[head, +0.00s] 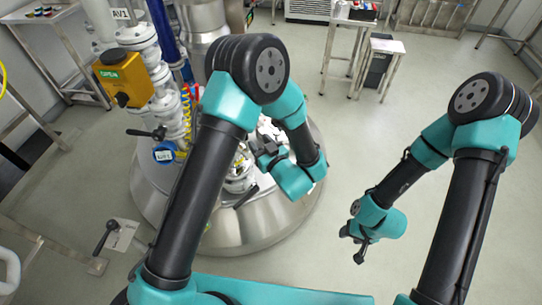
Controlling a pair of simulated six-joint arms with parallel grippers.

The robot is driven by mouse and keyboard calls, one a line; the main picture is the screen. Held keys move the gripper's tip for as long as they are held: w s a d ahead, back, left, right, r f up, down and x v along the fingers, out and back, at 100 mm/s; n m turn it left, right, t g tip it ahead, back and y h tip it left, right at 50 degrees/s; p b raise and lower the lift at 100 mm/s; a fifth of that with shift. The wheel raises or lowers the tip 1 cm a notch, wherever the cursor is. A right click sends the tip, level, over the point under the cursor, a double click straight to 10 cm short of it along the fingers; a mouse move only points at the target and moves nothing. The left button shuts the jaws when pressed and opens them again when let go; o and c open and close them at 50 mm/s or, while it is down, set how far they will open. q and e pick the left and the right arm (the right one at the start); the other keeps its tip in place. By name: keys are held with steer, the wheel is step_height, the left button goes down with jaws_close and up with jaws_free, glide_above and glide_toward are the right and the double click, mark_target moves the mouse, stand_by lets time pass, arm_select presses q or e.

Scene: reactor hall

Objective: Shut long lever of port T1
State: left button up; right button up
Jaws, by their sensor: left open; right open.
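The steel reactor vessel (290,215) stands at centre left, with valves and fittings on its domed lid. I cannot read a T1 label on any port. A black lever (247,197) sticks out from a white fitting (238,178) on the lid, just below my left gripper. Another black lever (147,133) is at the left, near a blue-rimmed round part with a small label (165,155). My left gripper (262,149) is open above the lid, close to the fittings; my arm hides part of them. My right gripper (351,246) is open and empty, right of the vessel.
A yellow actuator box (123,77) and white piping marked AV1 (121,14) rise at the vessel's left. A black-handled lever on a plate (107,237) is at lower left. Steel tables (350,30) stand behind. The floor at right is clear.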

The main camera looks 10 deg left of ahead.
arm_select(q)
steer(key=v, duration=0.6)
steer(key=shift+s+d, duration=0.1)
steer(key=shift+c, duration=0.2)
steer(key=shift+c, duration=0.7)
steer(key=shift+w+a+r+n+g+y, duration=0.1)
steer(key=shift+w+a+n+g+y, duration=0.15)
steer(key=shift+w+g+y, duration=0.45)
steer(key=c, duration=0.3)
steer(key=w+g, duration=0.1)
steer(key=g, duration=0.1)
steer(key=w+n+g, duration=0.1)
steer(key=g, duration=0.1)
steer(key=w+r+g, duration=0.1)
steer(key=g, duration=0.1)
steer(key=shift+w+a+n+y, duration=0.1)
steer(key=shift+a+n+y, duration=0.1)
steer(key=shift+n+y, duration=0.2)
jaws_close()
steer(key=w+d+r+m+g+h, duration=0.1)
steer(key=w+d+r+g+h, duration=0.1)
steer(key=w+r+g+h, duration=0.4)
steer(key=w+r, duration=0.1)
steer(key=w, duration=0.4)
steer(key=shift+r+h, duration=0.2)
steer(key=shift+h, duration=0.2)
